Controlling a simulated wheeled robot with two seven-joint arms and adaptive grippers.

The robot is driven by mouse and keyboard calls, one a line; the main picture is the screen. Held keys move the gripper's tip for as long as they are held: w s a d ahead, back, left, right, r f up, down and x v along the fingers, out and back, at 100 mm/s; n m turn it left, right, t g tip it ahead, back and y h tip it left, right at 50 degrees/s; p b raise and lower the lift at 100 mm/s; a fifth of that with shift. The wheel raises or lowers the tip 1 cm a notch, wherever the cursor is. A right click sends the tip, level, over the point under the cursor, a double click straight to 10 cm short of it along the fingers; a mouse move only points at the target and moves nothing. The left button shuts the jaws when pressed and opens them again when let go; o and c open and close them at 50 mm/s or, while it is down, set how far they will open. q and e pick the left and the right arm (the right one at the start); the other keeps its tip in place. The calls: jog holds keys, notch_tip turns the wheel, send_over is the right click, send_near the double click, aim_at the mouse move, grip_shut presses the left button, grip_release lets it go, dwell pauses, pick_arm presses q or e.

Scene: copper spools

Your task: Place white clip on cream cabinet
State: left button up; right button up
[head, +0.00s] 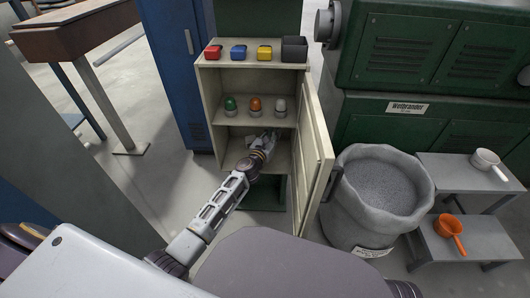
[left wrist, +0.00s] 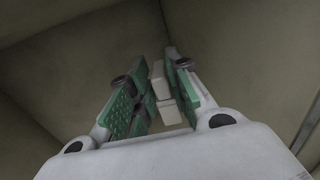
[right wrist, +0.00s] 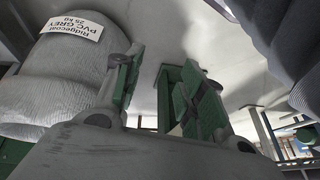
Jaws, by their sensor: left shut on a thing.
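The cream cabinet (head: 208,97) stands open in the head view, with its door (head: 318,150) swung out to the right. My left gripper (head: 266,143) reaches into its lowest compartment. In the left wrist view the left gripper (left wrist: 158,88) is shut on the white clip (left wrist: 169,113), which shows as pale blocks between the green pads. The clip is mostly hidden by the fingers, and I cannot tell whether it touches the compartment floor. My right gripper (right wrist: 160,80) is open and empty in the right wrist view, away from the cabinet.
Red (head: 213,52), blue (head: 238,52) and yellow (head: 264,52) clips and a black box (head: 294,49) sit on the cabinet top. Green, orange and grey knobs (head: 255,104) stand on the middle shelf. A grey sack (head: 343,215) stands right of the door.

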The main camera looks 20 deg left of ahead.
pick_arm(q)
notch_tip(320, 180, down, 5)
jog(key=b, duration=0.4)
jog(key=shift+f, duration=0.15)
jog(key=shift+f+b, duration=0.4)
jog(key=shift+b, duration=0.05)
pick_arm(e)
notch_tip(320, 180, down, 10)
jog(key=a+t+y, duration=0.1)
jog(key=a, duration=0.1)
jog(key=shift+w+a+m+t+y, duration=0.15)
jog(key=shift+w+m+t+y, duration=0.15)
jog(key=shift+w+m+t, duration=0.15)
pick_arm(q)
jog(key=shift+f+b, duration=0.5)
jog(key=shift+f, duration=0.1)
jog(key=shift+f+b, duration=0.5)
jog(key=shift+f, duration=0.15)
jog(key=shift+f+b, duration=0.5)
jog(key=shift+f, duration=0.15)
pick_arm(e)
jog(key=shift+s+a+f, duration=0.1)
jog(key=shift+a+f, duration=0.05)
jog(key=shift+f, duration=0.8)
jog(key=shift+a+f, duration=0.15)
jog(key=shift+f, duration=0.75)
jog(key=shift+r+t+y, duration=0.2)
jog(key=shift+t+y, duration=0.05)
jog(key=shift+y, duration=0.05)
